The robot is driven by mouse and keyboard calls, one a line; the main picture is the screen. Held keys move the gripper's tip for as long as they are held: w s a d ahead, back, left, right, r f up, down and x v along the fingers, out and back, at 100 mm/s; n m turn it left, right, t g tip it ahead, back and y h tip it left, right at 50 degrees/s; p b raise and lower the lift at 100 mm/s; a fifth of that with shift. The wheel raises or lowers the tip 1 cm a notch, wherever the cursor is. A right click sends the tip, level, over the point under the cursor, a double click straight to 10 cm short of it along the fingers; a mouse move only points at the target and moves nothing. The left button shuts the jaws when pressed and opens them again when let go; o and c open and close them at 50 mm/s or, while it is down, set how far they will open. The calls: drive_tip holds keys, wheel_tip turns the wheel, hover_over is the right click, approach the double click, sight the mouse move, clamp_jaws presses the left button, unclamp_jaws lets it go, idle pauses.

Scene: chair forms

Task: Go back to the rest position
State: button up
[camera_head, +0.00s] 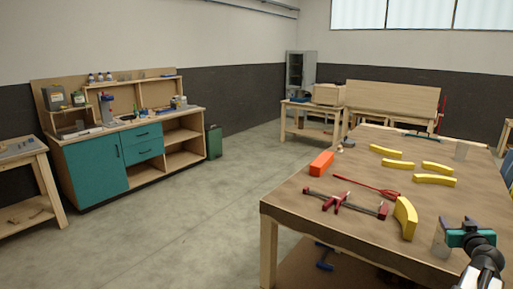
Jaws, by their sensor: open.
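My gripper (447,241) is at the lower right of the head view, over the near right part of the wooden table (290,211). It is open, and I see nothing held in it. My dark arm comes in from the bottom right corner. A yellow curved form (405,218) stands on the table just left of my gripper, apart from it as far as I can tell.
An orange block (321,163), a red clamp (345,204) and a red tool (365,186) lie on the table's left part. A teal cabinet bench (97,169) stands at the left wall. The concrete floor (190,215) between is clear.

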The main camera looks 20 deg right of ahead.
drive_tip(key=w+a+f+n+y+b, duration=0.35)
drive_tip(key=w+a+f+y, duration=0.25)
drive_tip(key=w+a+f, duration=1.3)
drive_tip(key=w+a+f+n+g+y+b, duration=0.1)
drive_tip(key=w+a+f+n+y, duration=0.15)
drive_tip(key=a+f, duration=1.05)
drive_tip(key=w+a+f+n+g+y+b, duration=0.1)
drive_tip(key=w+a+f+n+y+b, duration=0.15)
drive_tip(key=a+f, duration=1.05)
drive_tip(key=s+a+f+n+g+y+b, duration=0.1)
drive_tip(key=s+a+f+g, duration=0.2)
drive_tip(key=s+a+f, duration=0.45)
drive_tip(key=s+a+f+g+y, duration=0.15)
drive_tip(key=s+a+f, duration=0.3)
drive_tip(key=a, duration=0.65)
drive_tip(key=s+a+f+n+g+b, duration=0.1)
drive_tip(key=s+a+f+g, duration=0.4)
drive_tip(key=a, duration=0.4)
drive_tip(key=s+a+f+g+b, duration=0.1)
drive_tip(key=s+f, duration=0.2)
drive_tip(key=s, duration=0.5)
drive_tip(key=s+a+f+g, duration=0.2)
drive_tip(key=s+f, duration=0.1)
drive_tip(key=s, duration=0.4)
drive_tip(key=s+d+r+m+g+h, duration=0.1)
drive_tip(key=s+d+m+g+h, duration=0.2)
drive_tip(key=s, duration=0.6)
drive_tip(key=shift+d+m, duration=0.85)
drive_tip(key=shift+d, duration=0.25)
